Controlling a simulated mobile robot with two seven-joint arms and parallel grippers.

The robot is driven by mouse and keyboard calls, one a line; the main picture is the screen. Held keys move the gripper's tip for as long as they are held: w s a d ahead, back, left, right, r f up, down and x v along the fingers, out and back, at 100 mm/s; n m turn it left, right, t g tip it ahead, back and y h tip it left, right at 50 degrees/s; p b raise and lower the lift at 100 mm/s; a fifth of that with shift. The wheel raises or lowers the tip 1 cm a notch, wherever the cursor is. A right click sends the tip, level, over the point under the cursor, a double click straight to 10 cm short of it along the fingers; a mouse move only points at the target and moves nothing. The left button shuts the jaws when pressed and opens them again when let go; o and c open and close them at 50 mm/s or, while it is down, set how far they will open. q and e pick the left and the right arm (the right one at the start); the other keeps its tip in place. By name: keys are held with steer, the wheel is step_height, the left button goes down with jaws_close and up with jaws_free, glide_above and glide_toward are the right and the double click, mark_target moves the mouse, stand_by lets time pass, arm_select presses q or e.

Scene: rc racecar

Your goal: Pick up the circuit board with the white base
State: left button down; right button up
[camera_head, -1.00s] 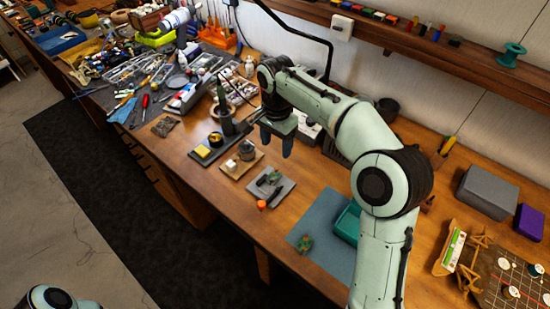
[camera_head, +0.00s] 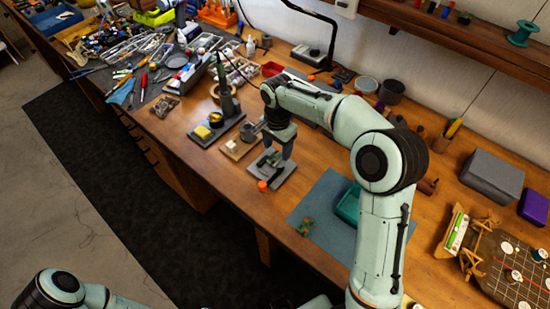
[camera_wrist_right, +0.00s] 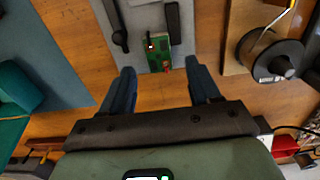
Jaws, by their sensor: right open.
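A small green circuit board (camera_wrist_right: 158,50) lies on a light grey plate (camera_wrist_right: 190,18) in the right wrist view. The plate (camera_head: 284,181) also shows in the head view under my right gripper (camera_head: 279,148), which partly hides the board. My right gripper is open and empty, and in the wrist view the board's near end shows between its two fingertips (camera_wrist_right: 157,68). Whether the board has a white base is too small to tell. My left gripper is out of view.
Dark clamp-like parts (camera_wrist_right: 118,30) flank the board on the plate. A black spool-like item (camera_wrist_right: 272,58) stands right of it in the wrist view. An orange-capped item (camera_head: 262,186) sits at the plate's edge. A teal tray (camera_head: 348,204) stands on the blue mat (camera_head: 322,210).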

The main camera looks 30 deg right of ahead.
step_height(320, 180, down, 2)
steer(key=shift+f, duration=0.15)
steer(key=c, duration=1.1)
